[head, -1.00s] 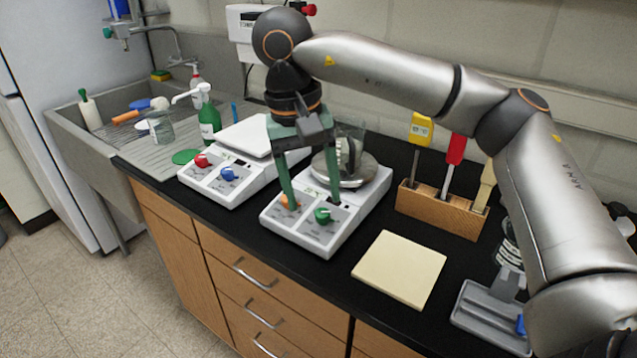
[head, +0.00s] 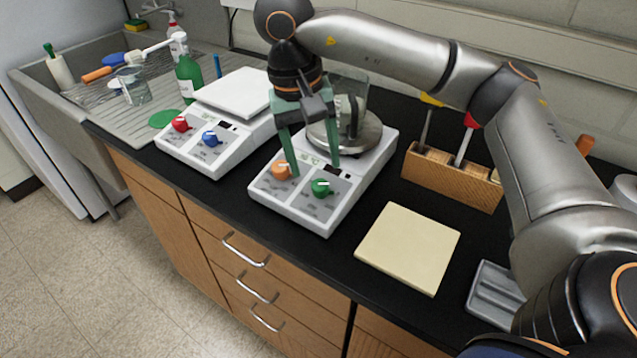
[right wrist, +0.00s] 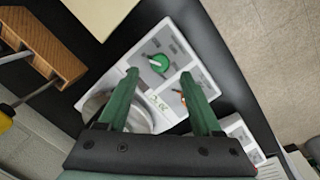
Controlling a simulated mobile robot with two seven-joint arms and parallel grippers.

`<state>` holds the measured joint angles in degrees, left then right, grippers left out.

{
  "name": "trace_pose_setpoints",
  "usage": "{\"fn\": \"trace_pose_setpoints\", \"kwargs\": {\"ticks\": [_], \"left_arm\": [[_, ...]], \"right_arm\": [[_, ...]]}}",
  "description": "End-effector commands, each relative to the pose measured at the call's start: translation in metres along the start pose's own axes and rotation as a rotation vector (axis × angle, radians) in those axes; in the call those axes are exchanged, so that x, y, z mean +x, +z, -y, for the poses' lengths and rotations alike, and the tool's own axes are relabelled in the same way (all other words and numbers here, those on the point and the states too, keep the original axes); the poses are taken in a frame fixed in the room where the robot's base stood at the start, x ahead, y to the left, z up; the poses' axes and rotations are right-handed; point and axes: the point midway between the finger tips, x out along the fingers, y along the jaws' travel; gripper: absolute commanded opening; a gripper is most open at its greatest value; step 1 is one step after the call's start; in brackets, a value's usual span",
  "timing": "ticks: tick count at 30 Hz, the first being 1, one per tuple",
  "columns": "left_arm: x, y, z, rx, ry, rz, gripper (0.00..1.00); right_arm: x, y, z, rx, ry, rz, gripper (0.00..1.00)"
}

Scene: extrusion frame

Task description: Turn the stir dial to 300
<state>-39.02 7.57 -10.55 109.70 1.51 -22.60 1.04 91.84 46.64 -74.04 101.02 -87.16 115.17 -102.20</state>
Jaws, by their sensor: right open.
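The right-hand hotplate (head: 300,211) is white, with an orange dial (head: 281,170) and a green dial (head: 320,187) on its sloped front panel. The panel labels are too small to read, so I cannot tell which dial is for stirring. My right gripper (head: 315,171) is open and points down over this panel, its fingers apart and empty. In the right wrist view the green dial (right wrist: 159,63) shows just beyond and between the fingertips. There the orange dial (right wrist: 185,97) is partly hidden behind one finger. My left gripper is not in view.
A glass beaker (head: 346,98) stands on the round metal plate behind the panel. A second white device (head: 215,160) with red and blue dials is at the left. A cream pad (head: 408,248) and a wooden tool block (head: 453,180) are at the right.

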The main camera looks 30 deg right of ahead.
Motion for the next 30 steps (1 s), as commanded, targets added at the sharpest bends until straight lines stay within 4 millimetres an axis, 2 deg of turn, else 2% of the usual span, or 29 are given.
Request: {"fn": "trace_pose_setpoints", "kwargs": {"ticks": [1, 3, 9, 21, 30], "left_arm": [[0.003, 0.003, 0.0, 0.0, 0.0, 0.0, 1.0], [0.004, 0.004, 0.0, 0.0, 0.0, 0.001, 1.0], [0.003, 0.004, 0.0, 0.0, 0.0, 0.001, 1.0], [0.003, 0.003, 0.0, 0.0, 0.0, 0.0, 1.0], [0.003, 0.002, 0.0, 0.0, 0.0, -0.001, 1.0]], "right_arm": [[0.013, 0.001, 0.0, 0.0, 0.001, 0.004, 0.66], [0.025, 0.001, 0.0, -0.001, 0.001, 0.004, 0.66], [0.046, 0.0, -0.001, 0.0, 0.002, 0.0, 0.66], [0.054, 0.0, 0.0, -0.001, -0.001, -0.001, 0.66], [0.053, 0.0, 0.0, 0.0, -0.001, -0.001, 0.33]]}}
